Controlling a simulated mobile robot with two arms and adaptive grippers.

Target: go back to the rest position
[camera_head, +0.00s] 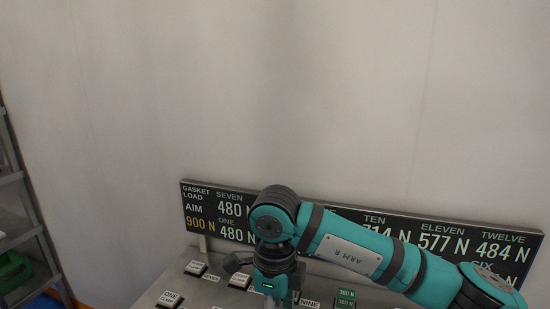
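My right arm, teal and black and marked ARM R, reaches in from the lower right over a grey panel (150,299). Its wrist bends down, and the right gripper (272,304) points down at the panel at the bottom edge of the view. The fingertips are cut off or hidden, so I cannot tell whether it is open or touching anything. My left gripper and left arm are not in view.
A dark display board (198,213) behind the panel reads GASKET LOAD, AIM 900 N; my arm covers part of it. Labelled blocks, such as ONE (171,298), sit on the panel. A grey shelf (20,239) stands at far left. The pale wall above is clear.

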